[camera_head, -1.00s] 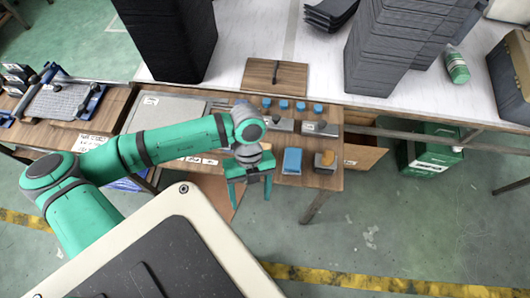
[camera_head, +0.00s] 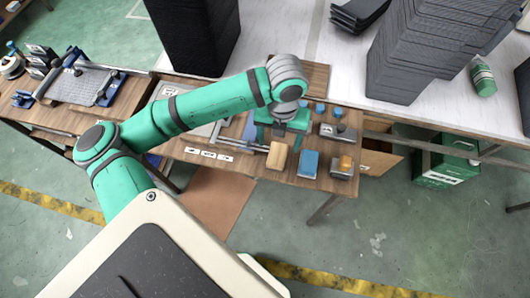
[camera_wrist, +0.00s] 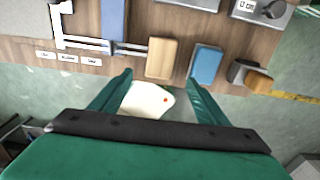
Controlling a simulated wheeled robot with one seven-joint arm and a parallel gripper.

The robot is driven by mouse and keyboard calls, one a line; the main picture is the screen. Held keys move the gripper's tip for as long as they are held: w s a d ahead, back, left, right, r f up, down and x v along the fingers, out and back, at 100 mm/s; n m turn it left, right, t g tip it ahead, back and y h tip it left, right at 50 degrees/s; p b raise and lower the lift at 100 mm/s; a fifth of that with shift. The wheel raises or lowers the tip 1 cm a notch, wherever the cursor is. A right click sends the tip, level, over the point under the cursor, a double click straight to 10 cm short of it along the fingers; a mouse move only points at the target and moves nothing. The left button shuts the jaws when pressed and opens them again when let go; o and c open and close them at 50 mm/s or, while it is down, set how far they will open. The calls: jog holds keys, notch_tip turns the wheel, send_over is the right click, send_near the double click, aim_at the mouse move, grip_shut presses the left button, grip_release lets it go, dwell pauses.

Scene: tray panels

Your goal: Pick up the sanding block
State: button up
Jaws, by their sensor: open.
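Three block-like things lie near the table's front edge: a tan block (camera_head: 277,156), a blue block (camera_head: 308,164) and a grey piece with an orange top (camera_head: 345,163). The plain tan block looks most like the sanding block, but I cannot be sure. In the wrist view the tan block (camera_wrist: 161,58) is just beyond the fingertips, left of the blue block (camera_wrist: 207,64). My gripper (camera_head: 282,135) is over the table, just behind the tan block in the head view. Its fingers (camera_wrist: 160,78) are spread and empty, and do not appear to touch any block.
Small blue cubes (camera_head: 320,108) and grey metal pieces (camera_head: 338,131) stand behind and right of my gripper. A caliper-like tool (camera_wrist: 75,40) and white labels (camera_wrist: 67,57) lie left of the tan block. Dark stacked trays (camera_head: 195,35) rise behind.

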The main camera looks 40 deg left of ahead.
aim_at(278, 154)
jog(key=f, duration=1)
jog(key=shift+w+a+f, duration=0.2)
jog(key=shift+w+a, duration=0.05)
jog(key=shift+w, duration=0.15)
jog(key=c, duration=1.2)
